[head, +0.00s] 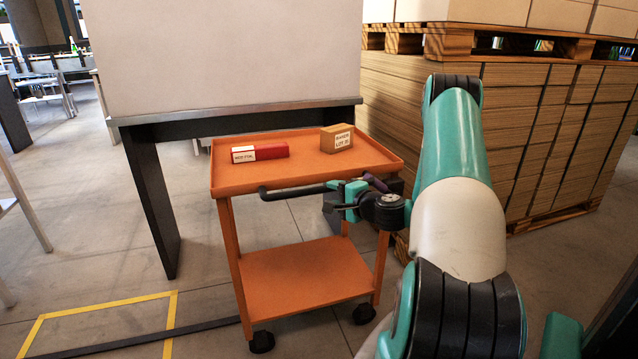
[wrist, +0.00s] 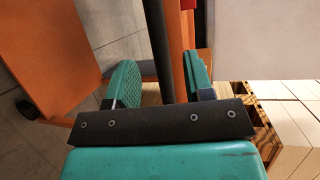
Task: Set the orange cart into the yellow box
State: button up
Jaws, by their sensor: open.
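The orange cart (head: 305,272) stands on the floor in the middle of the head view, with two shelves and black casters. Its dark handle bar (head: 292,192) runs along the near side of the top shelf. The yellow box (head: 105,306) is a tape outline on the floor at the lower left, partly cut off by the picture edge. The cart is to the right of it, outside the tape. My gripper (head: 347,196) is open at the right part of the handle. In the wrist view the bar (wrist: 157,40) passes between the two teal fingers, with gaps visible beside it.
A red box (head: 268,151) and a brown carton (head: 337,138) lie on the cart's top shelf. A dark-legged table (head: 152,200) with a large pale block stands behind the cart. Stacked cardboard on pallets (head: 530,130) fills the right. A dark strip (head: 150,340) crosses the floor by the tape.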

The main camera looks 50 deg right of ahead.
aim_at(321, 191)
jog(key=x, duration=0.7)
jog(key=shift+f+p, duration=0.1)
jog(key=shift+p, duration=0.2)
jog(key=shift+a, duration=0.1)
grip_shut()
